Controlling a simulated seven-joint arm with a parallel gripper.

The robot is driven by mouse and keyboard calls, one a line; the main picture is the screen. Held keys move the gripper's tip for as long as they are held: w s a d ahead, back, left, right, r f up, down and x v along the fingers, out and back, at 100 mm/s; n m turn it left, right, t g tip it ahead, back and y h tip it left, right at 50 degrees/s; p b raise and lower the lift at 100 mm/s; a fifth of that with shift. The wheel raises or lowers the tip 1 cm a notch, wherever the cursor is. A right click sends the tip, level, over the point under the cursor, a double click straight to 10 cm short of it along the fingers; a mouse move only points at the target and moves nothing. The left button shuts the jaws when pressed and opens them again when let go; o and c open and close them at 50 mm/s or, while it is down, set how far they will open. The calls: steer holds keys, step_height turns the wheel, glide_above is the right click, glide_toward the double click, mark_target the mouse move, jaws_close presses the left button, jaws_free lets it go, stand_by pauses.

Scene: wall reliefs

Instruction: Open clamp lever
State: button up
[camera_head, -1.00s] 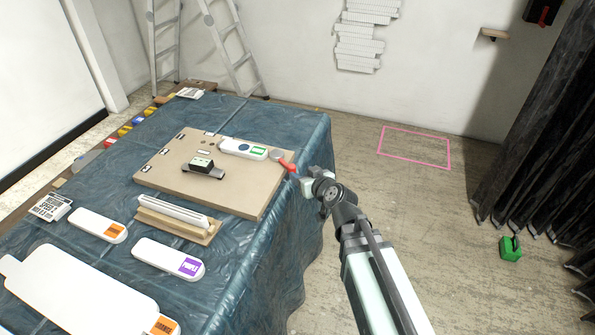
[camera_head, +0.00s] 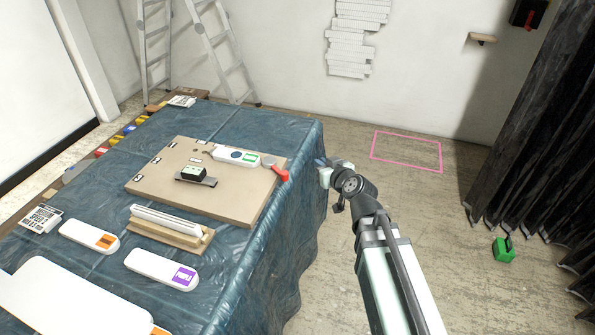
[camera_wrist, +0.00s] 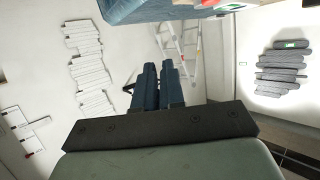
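The clamp with a red lever (camera_head: 282,175) sits at the right edge of the tan board (camera_head: 240,207) on the table in the head view. The lever points right and toward the viewer from a grey round part. My gripper (camera_head: 319,162) is to the right of the lever, just past the table edge, apart from it. In the wrist view my gripper (camera_wrist: 159,72) shows its two blue fingers side by side with only a thin gap and nothing between them. The clamp is not visible in the wrist view.
A blue sheet (camera_head: 286,140) covers the table. A white label piece (camera_head: 236,156) lies beside the clamp, and a black-and-green block (camera_head: 194,174) sits on the board. A wooden rack (camera_head: 170,231) stands in front. The floor at right is mostly free, with a green weight (camera_head: 503,250).

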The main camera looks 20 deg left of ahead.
steer(key=shift+t+h, duration=0.3)
steer(key=shift+t, duration=0.2)
steer(key=w+r, duration=0.1)
steer(key=w, duration=0.2)
steer(key=w+d+r, duration=0.1)
steer(key=w+r, duration=0.1)
steer(key=w, duration=0.1)
steer(key=w+r, duration=0.1)
steer(key=w, duration=0.1)
steer(key=shift+w+d+r, duration=0.15)
steer(key=shift+w+d, duration=0.1)
steer(key=shift+w, duration=0.15)
jaws_close()
steer(key=w+a+n+g, duration=0.2)
steer(key=w+a+g, duration=0.1)
steer(key=w+g, duration=0.35)
steer(key=s+d+f+g+h, duration=0.1)
steer(key=s+f+g+h, duration=0.1)
steer(key=s+f+g, duration=0.35)
steer(key=s+a+f, duration=0.6)
steer(key=a, duration=0.2)
steer(key=shift+s+a+g+y, duration=0.15)
steer(key=shift+a+g+y, duration=0.15)
steer(key=shift+s, duration=0.1)
